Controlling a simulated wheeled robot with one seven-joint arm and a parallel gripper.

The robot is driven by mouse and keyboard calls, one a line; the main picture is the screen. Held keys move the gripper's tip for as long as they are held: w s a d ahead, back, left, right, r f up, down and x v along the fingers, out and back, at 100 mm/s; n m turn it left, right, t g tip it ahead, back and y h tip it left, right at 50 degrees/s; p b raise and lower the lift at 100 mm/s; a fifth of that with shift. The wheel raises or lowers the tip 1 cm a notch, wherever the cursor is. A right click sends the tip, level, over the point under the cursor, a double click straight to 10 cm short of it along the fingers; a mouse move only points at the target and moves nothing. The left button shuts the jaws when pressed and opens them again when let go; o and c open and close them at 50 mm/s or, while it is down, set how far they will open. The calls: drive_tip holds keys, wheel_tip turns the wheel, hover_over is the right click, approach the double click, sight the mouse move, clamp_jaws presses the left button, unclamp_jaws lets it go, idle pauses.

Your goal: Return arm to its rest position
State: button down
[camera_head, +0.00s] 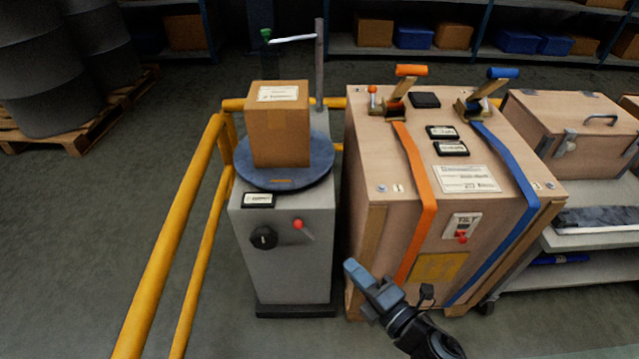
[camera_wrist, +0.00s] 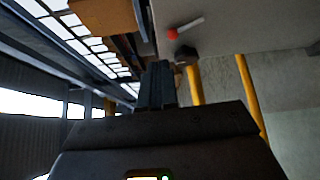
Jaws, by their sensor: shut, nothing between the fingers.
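My gripper (camera_head: 366,284) shows at the bottom centre right of the head view, in front of the large wooden crate (camera_head: 361,150). Its fingers are together and nothing is between them. It is apart from the crate and from the grey pedestal (camera_head: 285,235). In the wrist view my gripper (camera_wrist: 158,72) points past the tilted scene, with the pedestal's grey side and red-tipped lever (camera_wrist: 173,33) beyond it. The rest of my arm leaves the head view at the bottom right.
A cardboard box (camera_head: 280,130) stands on the blue round plate (camera_head: 262,176) of the pedestal. A yellow railing (camera_head: 170,250) runs along the left. Orange (camera_head: 427,205) and blue (camera_head: 525,200) straps cross the crate. A cart (camera_head: 590,238) stands right.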

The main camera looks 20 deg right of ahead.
drive_tip(key=s+d+r+m+g+h+p, duration=0.1)
drive_tip(key=s+r+m+p, duration=0.3)
drive_tip(key=s+r+m, duration=0.7)
drive_tip(key=s+d+r+m+h+p, duration=0.1)
drive_tip(key=s+r+m+h+p, duration=0.3)
drive_tip(key=s+r+m, duration=0.7)
drive_tip(key=s+r+p, duration=0.1)
drive_tip(key=s+r, duration=0.5)
drive_tip(key=s, duration=0.4)
drive_tip(key=shift+d+g, duration=0.35)
drive_tip(key=shift+g, duration=0.05)
